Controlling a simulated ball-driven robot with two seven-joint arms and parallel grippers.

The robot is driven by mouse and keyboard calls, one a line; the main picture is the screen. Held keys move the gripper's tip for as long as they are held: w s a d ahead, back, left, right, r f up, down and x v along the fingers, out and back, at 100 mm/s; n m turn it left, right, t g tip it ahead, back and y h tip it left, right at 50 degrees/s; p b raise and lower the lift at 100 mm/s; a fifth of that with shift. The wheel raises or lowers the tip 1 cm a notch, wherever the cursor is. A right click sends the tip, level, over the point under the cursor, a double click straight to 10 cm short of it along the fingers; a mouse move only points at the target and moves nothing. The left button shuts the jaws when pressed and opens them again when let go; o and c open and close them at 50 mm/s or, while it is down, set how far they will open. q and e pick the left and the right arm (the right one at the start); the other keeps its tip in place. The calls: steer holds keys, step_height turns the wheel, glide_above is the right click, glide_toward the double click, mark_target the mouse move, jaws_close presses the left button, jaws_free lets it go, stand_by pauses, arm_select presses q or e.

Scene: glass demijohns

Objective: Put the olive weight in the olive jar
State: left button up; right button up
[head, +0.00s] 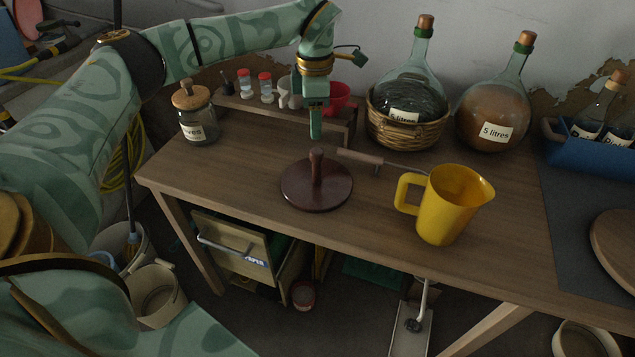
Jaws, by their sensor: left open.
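The olive weight (318,190), a dark reddish-brown round disc with an upright knobbed handle, sits flat on the wooden table. The olive jar (197,125) stands at the table's back left. It is glass, with a label ending in "VES" and a wooden lid with a round knob on its mouth. My left gripper (316,130) points down just above the top of the weight's handle. It is open and holds nothing; the gap between its fingers is hard to see from here. My right gripper is out of view.
A wooden-handled tool (360,157) lies just right of the weight. A yellow jug (447,208) stands at right. Behind are a low shelf (270,112) with shakers, a red cup (338,98), a basketed demijohn (408,120) and another demijohn (492,112). The table's left front is clear.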

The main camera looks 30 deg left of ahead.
mark_target(317, 151)
arm_select(q)
step_height(317, 151, down, 7)
steer(key=shift+r+b, duration=0.1)
steer(key=shift+b, duration=0.6)
steer(key=f, duration=0.1)
steer(key=f+b, duration=0.1)
steer(key=f, duration=0.1)
steer(key=f+b, duration=0.1)
steer(key=f, duration=0.1)
steer(key=shift+w+f, duration=0.15)
steer(key=shift+w, duration=0.1)
steer(key=shift+s, duration=0.1)
jaws_close()
stand_by(0.4)
